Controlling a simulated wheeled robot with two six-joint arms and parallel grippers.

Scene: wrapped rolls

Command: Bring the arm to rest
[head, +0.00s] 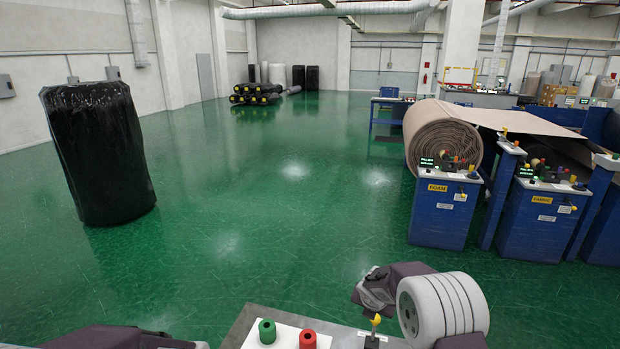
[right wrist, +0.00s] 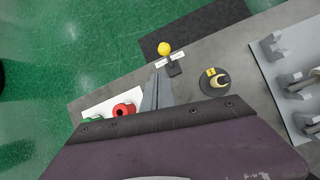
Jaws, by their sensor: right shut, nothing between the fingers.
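My right gripper (right wrist: 158,92) shows in the right wrist view with its grey fingers together and nothing between them. It is over the grey console top (right wrist: 200,45). In the head view my right arm (head: 396,284) comes in at the bottom right, its dark purple part above the console. The tips are hard to make out there. Only a dark purple part of my left arm (head: 120,338) shows at the bottom left edge; its fingers are out of frame.
The console carries a green button (head: 265,332), a red button (head: 307,340) and a yellow-knobbed lever (head: 375,325). A black wrapped roll (head: 98,155) stands left. Blue machines (head: 440,215) with a large foam roll (head: 435,135) stand right. The green floor between is clear.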

